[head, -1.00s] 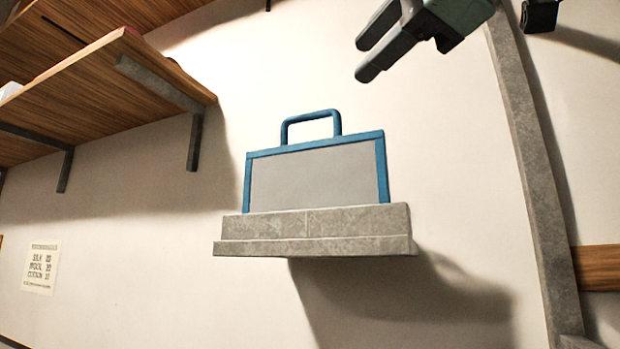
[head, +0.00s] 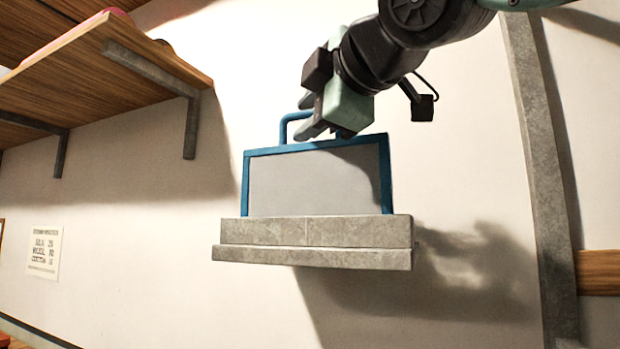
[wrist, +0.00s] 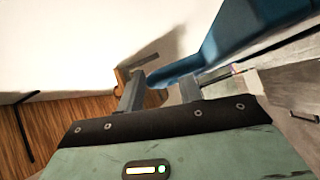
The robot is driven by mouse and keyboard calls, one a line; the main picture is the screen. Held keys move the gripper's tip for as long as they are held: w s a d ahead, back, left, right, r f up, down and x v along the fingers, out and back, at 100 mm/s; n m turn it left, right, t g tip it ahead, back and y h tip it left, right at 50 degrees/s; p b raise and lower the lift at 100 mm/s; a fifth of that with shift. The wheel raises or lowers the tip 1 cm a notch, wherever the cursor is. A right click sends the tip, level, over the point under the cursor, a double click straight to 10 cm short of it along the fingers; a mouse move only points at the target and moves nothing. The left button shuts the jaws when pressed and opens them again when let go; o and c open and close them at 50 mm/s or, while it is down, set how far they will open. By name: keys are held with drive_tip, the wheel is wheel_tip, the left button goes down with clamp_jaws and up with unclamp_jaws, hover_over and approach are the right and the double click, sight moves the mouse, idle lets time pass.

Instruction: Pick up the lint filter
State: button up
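The lint filter (head: 312,185) is a grey panel in a blue frame with a blue loop handle on top. It stands upright on a grey stone ledge (head: 312,258). My gripper (head: 311,122) is at the handle and hides its right part in the head view. In the wrist view my gripper (wrist: 160,84) has its two fingers apart, with the blue handle (wrist: 171,72) showing at the gap between the tips. The filter's blue frame (wrist: 235,32) runs off to the upper right there. I cannot tell whether a finger touches the handle.
A wooden shelf (head: 120,72) on grey brackets is at the upper left. A grey post (head: 540,180) runs up the wall at the right. A paper notice (head: 45,252) hangs at the lower left. The wall close around the ledge is bare.

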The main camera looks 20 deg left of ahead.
drive_tip(key=shift+w+a, duration=0.1)
drive_tip(key=shift+a, duration=0.05)
clamp_jaws()
